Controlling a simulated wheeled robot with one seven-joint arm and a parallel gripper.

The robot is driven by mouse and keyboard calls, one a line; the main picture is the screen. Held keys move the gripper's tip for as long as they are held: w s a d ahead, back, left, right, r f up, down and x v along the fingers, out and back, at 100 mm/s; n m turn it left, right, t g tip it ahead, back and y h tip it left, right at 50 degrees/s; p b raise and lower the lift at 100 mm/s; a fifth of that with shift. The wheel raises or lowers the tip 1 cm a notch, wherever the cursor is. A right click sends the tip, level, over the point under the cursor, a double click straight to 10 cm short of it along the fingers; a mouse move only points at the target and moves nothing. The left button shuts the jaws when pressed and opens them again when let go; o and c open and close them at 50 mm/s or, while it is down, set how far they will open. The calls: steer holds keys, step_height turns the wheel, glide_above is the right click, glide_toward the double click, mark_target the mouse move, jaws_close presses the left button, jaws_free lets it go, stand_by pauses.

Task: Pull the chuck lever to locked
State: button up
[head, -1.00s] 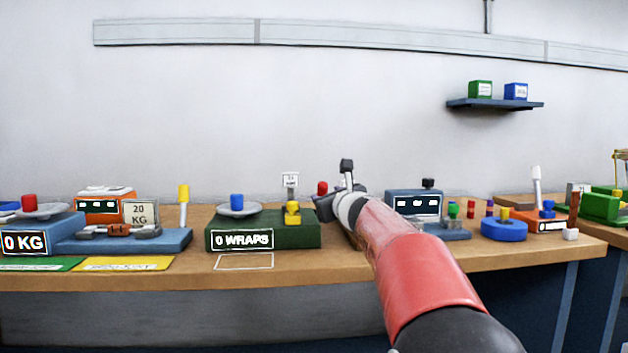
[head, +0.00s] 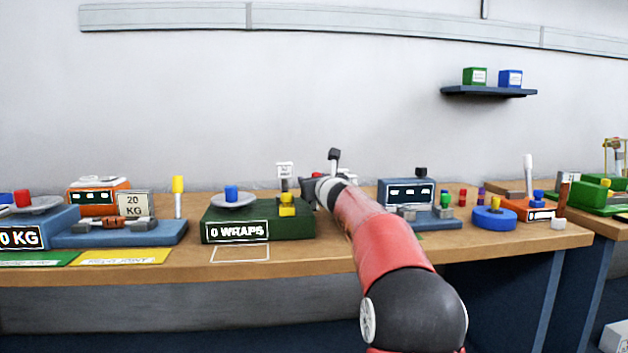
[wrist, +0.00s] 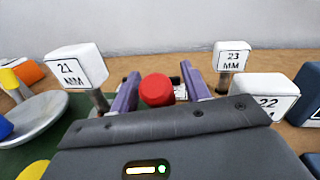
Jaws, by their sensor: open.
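A round red knob (wrist: 157,90) shows in the wrist view, between the two purple fingers of my open gripper (wrist: 161,84). It looks like the chuck lever's knob, but its shaft and base are hidden behind my gripper's dark body. I cannot tell whether the fingers touch it. In the head view my gripper (head: 309,190) is over the bench, just right of the green "0 WRAPS" unit (head: 285,224), and the red knob is hidden there by my arm.
White tags "21 MM" (wrist: 76,67), "22 MM" (wrist: 263,98) and "23 MM" (wrist: 232,56) stand close around my gripper. A grey dish (wrist: 30,118) is at left. In the head view, a blue-grey unit (head: 406,192) stands right of my arm.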

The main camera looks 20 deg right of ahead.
steer(key=shift+c, duration=0.5)
steer(key=c, duration=0.9)
steer(key=b, duration=0.2)
steer(key=f+b, duration=0.1)
steer(key=b, duration=0.1)
steer(key=shift+s+f+t+b, duration=0.1)
steer(key=shift+s+t+b, duration=0.15)
steer(key=shift+t+b, duration=0.05)
steer(key=shift+s+a+b, duration=0.15)
steer(key=shift+s+b, duration=0.05)
steer(key=shift+b, duration=1)
steer(key=shift+t+b, duration=0.3)
steer(key=shift+b, duration=0.05)
steer(key=shift+s, duration=0.1)
steer(key=shift+r, duration=0.3)
